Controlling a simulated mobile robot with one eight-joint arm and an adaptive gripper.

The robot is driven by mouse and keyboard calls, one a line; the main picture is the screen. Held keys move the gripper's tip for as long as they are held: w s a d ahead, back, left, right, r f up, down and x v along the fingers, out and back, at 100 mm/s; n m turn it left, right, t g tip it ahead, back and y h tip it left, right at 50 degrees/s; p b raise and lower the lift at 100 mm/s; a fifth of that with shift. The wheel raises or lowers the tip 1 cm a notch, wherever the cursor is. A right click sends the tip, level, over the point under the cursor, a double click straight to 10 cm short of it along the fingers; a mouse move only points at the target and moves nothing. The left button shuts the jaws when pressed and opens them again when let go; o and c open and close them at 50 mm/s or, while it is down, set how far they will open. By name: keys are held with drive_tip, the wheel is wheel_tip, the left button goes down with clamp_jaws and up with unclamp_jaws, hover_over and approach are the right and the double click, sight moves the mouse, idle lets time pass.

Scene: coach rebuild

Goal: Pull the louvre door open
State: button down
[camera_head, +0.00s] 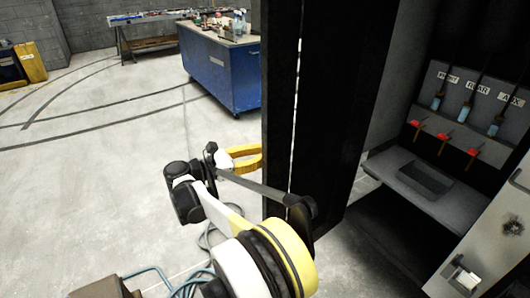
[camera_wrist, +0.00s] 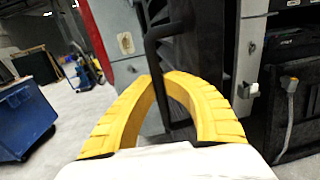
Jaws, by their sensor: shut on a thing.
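The louvre door (camera_head: 335,110) is a tall dark panel in the middle of the head view, standing out from the dark bay to its right, so it is open. In the wrist view its dark slatted face (camera_wrist: 190,58) is behind my gripper. A dark bar handle (camera_wrist: 151,50) runs down between my yellow fingers (camera_wrist: 172,82), which are closed around it. In the head view my gripper (camera_head: 250,158) is at the door's left edge; the handle is hidden there.
The open bay holds a labelled panel (camera_head: 470,105) with red levers and a grey shelf (camera_head: 425,185). A pale panel with a latch (camera_head: 495,240) is at lower right. A blue wheeled cabinet (camera_head: 222,75) stands behind. Hoses (camera_head: 185,285) lie at lower left; the floor left is mostly clear.

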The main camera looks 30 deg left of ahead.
drive_tip(key=c, duration=1.5)
unclamp_jaws()
drive_tip(key=shift+w, duration=0.15)
drive_tip(key=shift+o, duration=0.2)
drive_tip(key=v, duration=1.2)
